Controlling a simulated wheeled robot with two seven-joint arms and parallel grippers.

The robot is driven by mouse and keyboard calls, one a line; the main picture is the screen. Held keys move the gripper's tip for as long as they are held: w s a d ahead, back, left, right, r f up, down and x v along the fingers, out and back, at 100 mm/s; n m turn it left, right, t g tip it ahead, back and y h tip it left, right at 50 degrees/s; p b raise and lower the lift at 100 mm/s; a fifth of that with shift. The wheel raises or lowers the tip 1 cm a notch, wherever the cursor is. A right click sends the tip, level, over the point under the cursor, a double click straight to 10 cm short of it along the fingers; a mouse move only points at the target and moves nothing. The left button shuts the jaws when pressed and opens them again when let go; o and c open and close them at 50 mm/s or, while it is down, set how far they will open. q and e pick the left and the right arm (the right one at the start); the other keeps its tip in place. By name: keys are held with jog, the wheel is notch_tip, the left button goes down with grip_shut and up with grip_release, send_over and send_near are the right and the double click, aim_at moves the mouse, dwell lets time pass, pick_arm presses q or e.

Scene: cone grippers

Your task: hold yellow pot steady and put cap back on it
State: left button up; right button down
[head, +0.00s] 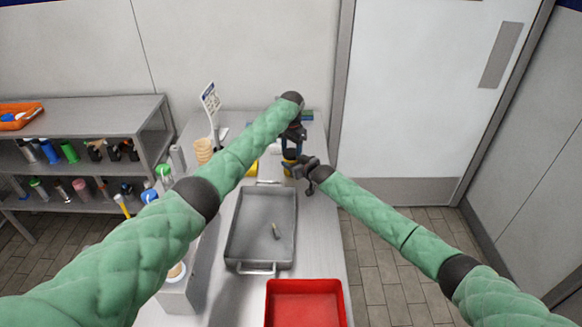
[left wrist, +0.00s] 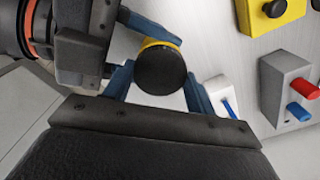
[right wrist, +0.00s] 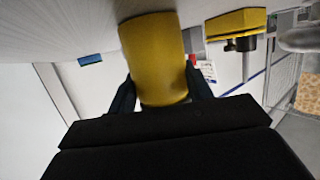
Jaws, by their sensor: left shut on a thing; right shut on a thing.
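The yellow pot (right wrist: 155,55) stands on its side of the right wrist view between my right gripper's fingers (right wrist: 160,95), which are shut on it. In the head view the pot (head: 289,154) is small and partly hidden by my grippers. The black round cap (left wrist: 160,71) lies between the blue fingers of my left gripper (left wrist: 160,78), shut on it from above. A strip of yellow pot shows behind the cap's edge, so the cap is over the pot. I cannot tell if it is seated. My right gripper (head: 302,166) comes in from the right, low beside the pot.
A grey metal tray (head: 237,240) with a small item in it and a red bin (head: 305,284) stand nearer on the table. A yellow box with a black knob (left wrist: 290,22) and a grey block with red and blue pegs (left wrist: 272,75) are close by.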

pick_arm(q)
jog(key=m, duration=0.4)
jog(key=shift+w+a+r, duration=0.1)
pick_arm(e)
jog(key=shift+s+a, duration=0.1)
pick_arm(q)
jog(key=m, duration=0.4)
jog(key=shift+m, duration=0.3)
jog(key=m, duration=0.8)
jog(key=o, duration=1.2)
jog(key=shift+c, duration=0.2)
notch_tip(320, 180, up, 12)
pick_arm(e)
jog(key=c, duration=0.5)
grip_release()
